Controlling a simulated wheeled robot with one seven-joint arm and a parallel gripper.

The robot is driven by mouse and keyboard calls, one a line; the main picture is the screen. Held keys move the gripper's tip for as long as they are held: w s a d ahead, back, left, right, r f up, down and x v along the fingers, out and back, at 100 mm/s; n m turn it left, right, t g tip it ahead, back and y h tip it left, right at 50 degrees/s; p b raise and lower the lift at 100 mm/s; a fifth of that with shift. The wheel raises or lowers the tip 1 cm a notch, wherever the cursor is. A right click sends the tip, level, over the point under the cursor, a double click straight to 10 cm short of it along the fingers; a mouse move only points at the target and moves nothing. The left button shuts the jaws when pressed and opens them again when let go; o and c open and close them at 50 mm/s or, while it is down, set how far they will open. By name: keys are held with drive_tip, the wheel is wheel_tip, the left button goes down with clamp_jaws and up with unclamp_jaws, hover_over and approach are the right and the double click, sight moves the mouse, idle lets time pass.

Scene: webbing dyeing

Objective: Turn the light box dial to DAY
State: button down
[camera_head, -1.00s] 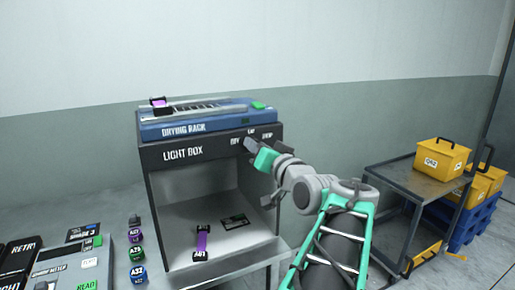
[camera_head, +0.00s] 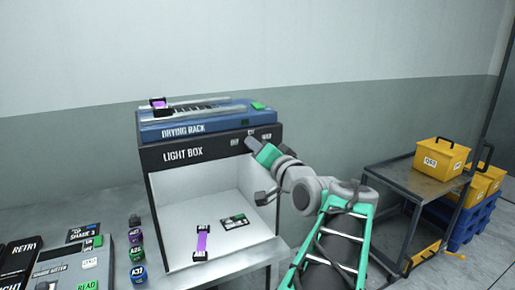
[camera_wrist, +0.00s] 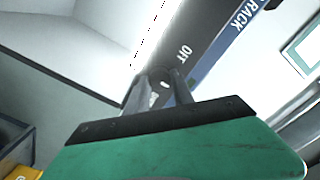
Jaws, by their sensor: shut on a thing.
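The light box (camera_head: 163,178) is a dark-framed, open-fronted cabinet with a brightly lit white interior. Its dial labels run along the right of the top front panel, too small to read surely in the head view. My gripper (camera_head: 252,144) is at that panel, shut on the dial, which my fingers mostly hide. In the wrist view my fingers (camera_wrist: 160,88) close around the small knob, with an "OFF"-like label (camera_wrist: 184,53) beside it. I cannot read the dial's exact setting.
Inside the box lie a purple webbing strip (camera_head: 202,243) and a dark card (camera_head: 234,222). The blue drying rack (camera_head: 190,125) sits on top, with another purple piece. Bottles and a meter (camera_head: 85,265) stand at left. A cart (camera_head: 410,185) with a yellow bin (camera_head: 442,160) stands at right.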

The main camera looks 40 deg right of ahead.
drive_tip(key=c, duration=1.1)
unclamp_jaws()
drive_tip(key=shift+s, duration=0.1)
drive_tip(key=b+v, duration=0.1)
drive_tip(key=v, duration=0.6)
drive_tip(key=shift+s+a, duration=0.2)
drive_tip(key=shift+s, duration=0.1)
